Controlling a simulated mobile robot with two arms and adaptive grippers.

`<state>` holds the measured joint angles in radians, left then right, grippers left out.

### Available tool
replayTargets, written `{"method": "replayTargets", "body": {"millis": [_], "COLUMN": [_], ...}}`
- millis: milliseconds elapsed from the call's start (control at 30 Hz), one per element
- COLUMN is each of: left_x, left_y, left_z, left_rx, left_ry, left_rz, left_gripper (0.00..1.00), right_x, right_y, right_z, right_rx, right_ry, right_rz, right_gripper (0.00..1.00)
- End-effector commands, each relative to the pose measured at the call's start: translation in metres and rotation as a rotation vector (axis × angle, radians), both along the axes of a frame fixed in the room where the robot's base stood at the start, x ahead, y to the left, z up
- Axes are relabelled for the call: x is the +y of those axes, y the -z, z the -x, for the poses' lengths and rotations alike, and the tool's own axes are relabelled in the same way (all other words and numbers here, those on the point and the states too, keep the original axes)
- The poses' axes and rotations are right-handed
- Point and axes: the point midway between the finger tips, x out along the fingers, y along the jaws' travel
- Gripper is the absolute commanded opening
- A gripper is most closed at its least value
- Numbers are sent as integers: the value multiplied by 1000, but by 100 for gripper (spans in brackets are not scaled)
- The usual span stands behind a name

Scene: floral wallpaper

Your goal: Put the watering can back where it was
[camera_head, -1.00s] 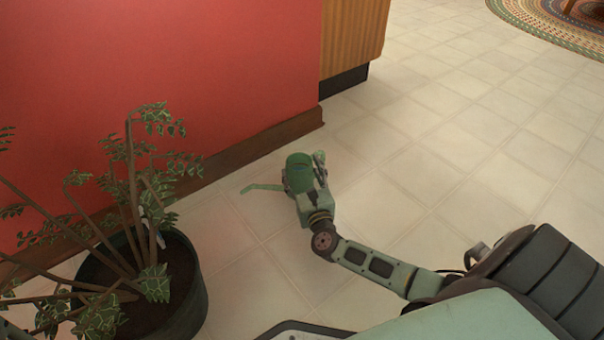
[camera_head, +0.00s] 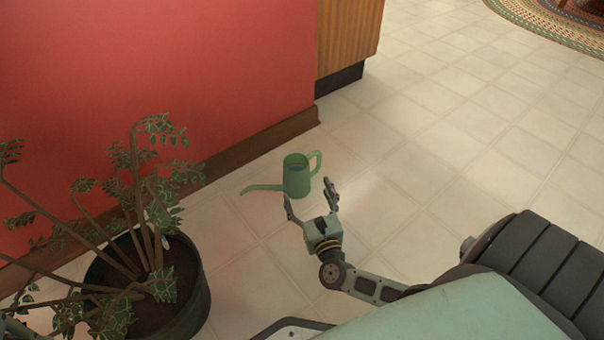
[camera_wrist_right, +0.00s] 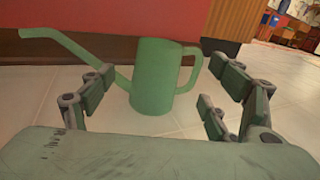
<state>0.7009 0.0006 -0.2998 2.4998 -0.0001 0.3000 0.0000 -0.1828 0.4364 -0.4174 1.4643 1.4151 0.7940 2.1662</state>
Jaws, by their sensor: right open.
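The green watering can (camera_head: 297,178) stands upright on the tiled floor near the red wall, with its spout to the left and its handle to the right. My right gripper (camera_head: 310,203) is open and empty, just in front of the can and apart from it. In the right wrist view the can (camera_wrist_right: 155,78) stands beyond the spread fingers of the right gripper (camera_wrist_right: 155,100), facing me side-on. My left gripper cannot be made out in the head view.
A potted plant (camera_head: 196,312) with leafy branches stands at the lower left. The red wall (camera_head: 230,70) with its brown baseboard (camera_head: 262,142) runs behind the can. A wooden cabinet (camera_head: 347,40) is at the wall's end. The floor (camera_head: 450,150) to the right is clear.

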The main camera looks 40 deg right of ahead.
Motion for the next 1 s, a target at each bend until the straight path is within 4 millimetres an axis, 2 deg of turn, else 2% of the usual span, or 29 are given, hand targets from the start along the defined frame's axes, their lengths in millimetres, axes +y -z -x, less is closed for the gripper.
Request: {"method": "replayTargets", "body": {"millis": [100, 300, 867, 1000], "left_x": [0, 0, 0, 1], "left_y": [-10, -13, -14, -25], "left_z": [0, 0, -1, -9], "left_rx": [0, 0, 5, 26], "left_ry": [0, 0, 1, 1], "left_rz": [0, 0, 2, 3], "left_gripper": [40, 40, 40, 40], "right_x": [7, 11, 11, 11], "right_y": [-2, 0, -1, -19], "right_z": [19, 32, 33, 32], "right_rx": [2, -1, -1, -2], "right_ry": [-1, -1, 0, 0], "right_rz": [-1, -1, -1, 0], "right_gripper": [81, 81, 81, 81]}}
